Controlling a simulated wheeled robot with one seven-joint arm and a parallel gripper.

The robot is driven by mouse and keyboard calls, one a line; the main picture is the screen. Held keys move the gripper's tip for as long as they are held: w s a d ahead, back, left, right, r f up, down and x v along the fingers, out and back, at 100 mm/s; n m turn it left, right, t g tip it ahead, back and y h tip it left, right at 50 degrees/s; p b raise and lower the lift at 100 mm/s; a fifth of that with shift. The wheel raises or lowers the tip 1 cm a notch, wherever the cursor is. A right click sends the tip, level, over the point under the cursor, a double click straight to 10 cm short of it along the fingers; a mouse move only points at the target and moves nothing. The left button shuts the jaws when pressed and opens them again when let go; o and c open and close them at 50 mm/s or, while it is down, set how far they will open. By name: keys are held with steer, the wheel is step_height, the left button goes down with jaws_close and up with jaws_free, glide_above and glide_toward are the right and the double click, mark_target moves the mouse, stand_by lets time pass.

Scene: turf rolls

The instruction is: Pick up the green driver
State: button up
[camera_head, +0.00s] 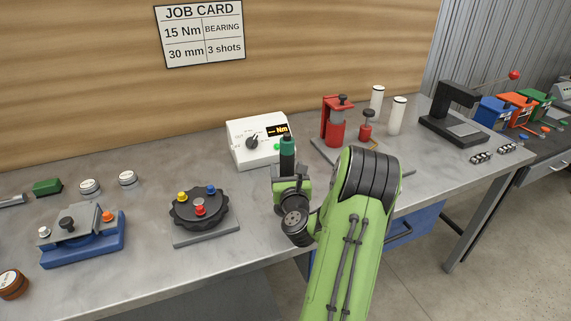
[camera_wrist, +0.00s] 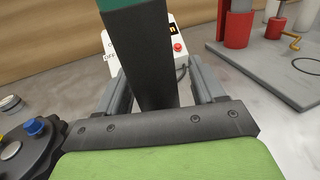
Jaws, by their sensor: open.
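The green driver (camera_head: 288,146) is upright on the near side of the torque tester, with a green top and a dark body. In the wrist view its dark body (camera_wrist: 149,60) stands between the two grey fingers, with a green band at the top edge. My gripper (camera_head: 290,182) is around the driver's body. In the wrist view my gripper (camera_wrist: 160,88) is open, with a gap showing between the driver and the finger on the right. The driver's lower end is hidden by my gripper and arm.
The white torque tester (camera_head: 248,145) stands just behind the driver. A black round fixture with coloured knobs (camera_head: 200,208) is to the left. A red press (camera_head: 336,122) and white cylinders (camera_head: 397,115) stand to the right. Bare bench lies between the tester and the round fixture.

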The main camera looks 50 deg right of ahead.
steer(key=shift+s+a+r, duration=0.3)
steer(key=shift+a, duration=0.15)
steer(key=shift+s+a+r, duration=0.25)
steer(key=shift+s+a, duration=0.05)
steer(key=shift+a, duration=0.15)
steer(key=shift+c, duration=2.2)
steer(key=shift+w+d+f, duration=0.15)
steer(key=shift+d+f, duration=0.05)
steer(key=shift+d, duration=0.1)
steer(key=shift+c, duration=1.1)
steer(key=c, duration=0.5)
